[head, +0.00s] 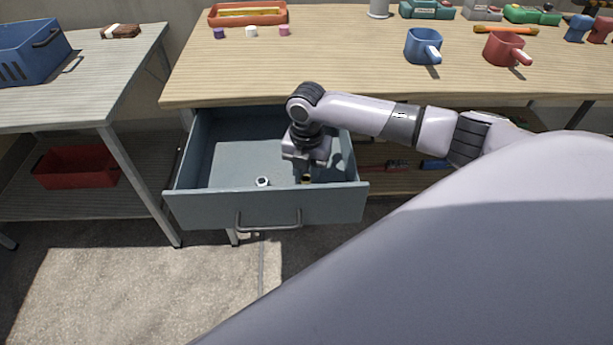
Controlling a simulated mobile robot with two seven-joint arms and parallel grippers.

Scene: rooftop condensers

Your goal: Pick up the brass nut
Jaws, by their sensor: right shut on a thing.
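My right gripper (305,175) reaches down into the open blue-grey drawer (270,208), near its front wall. It is shut on a small yellowish thing, the brass nut (306,180), which is mostly hidden by the fingers and the drawer front. I cannot tell whether the nut touches the drawer floor. A silver-white nut (262,182) lies on the drawer floor to the left of the gripper. My left gripper does not show.
The drawer hangs under a wooden bench (340,75) holding a blue mug (422,46), a red mug (505,49) and an orange tray (248,14). A grey table (95,85) at left bears a blue basket (28,52). A red bin (78,167) sits below it.

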